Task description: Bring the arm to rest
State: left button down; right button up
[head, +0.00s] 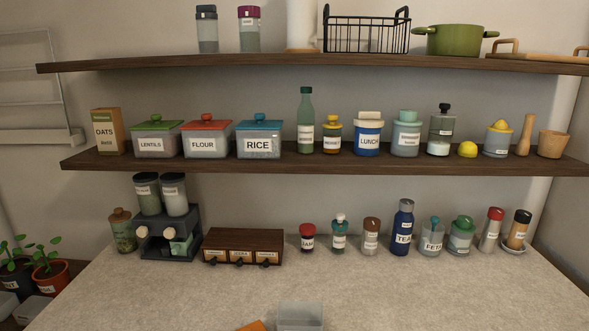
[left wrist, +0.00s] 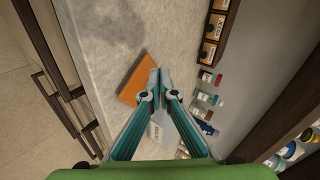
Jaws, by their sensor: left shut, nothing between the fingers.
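My left gripper (left wrist: 160,92) shows only in the left wrist view. Its teal fingers come together at the tips with nothing between them. It is above the pale stone counter (left wrist: 103,35). An orange flat item (left wrist: 136,80) lies on the counter, beside and partly behind the fingers in that view. A pale, partly hidden container (left wrist: 157,131) shows between the fingers' lower parts. No arm or gripper shows in the head view, and my right gripper is in neither view.
In the head view the counter (head: 190,292) is mostly clear in front. A translucent container (head: 300,315) and an orange corner (head: 251,325) show at the bottom edge. Jars, a wooden drawer box (head: 243,232) and a dark dispenser (head: 168,240) line the back, under two loaded shelves (head: 330,161).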

pick_arm(q)
jog(key=s+d+f+n+g, duration=0.2)
jog(key=s+f+n, duration=0.15)
jog(key=s, duration=0.35)
jog(key=s+d+f+n+g, duration=0.15)
jog(key=s+n, duration=0.25)
jog(key=s, duration=0.4)
jog(key=s+a+f+n+g, duration=0.1)
jog(key=s+a+n, duration=0.15)
jog(key=s, duration=0.35)
jog(key=s+a+f+n+g+y, duration=0.1)
jog(key=s+n+g, duration=0.15)
jog(key=s, duration=0.35)
jog(key=s+a+f+n, duration=0.1)
jog(key=s+f+n, duration=0.15)
jog(key=s, duration=0.35)
jog(key=s+f+g+b, duration=0.2)
jog(key=s+f, duration=0.1)
jog(key=f, duration=2.6)
jog(key=s+a+f+g, duration=0.1)
jog(key=s+a+f, duration=0.2)
jog(key=s+f, duration=1.2)
jog(key=shift+s+a+f+b, duration=0.2)
jog(key=shift+s+f+b, duration=0.2)
jog(key=shift+s, duration=0.3)
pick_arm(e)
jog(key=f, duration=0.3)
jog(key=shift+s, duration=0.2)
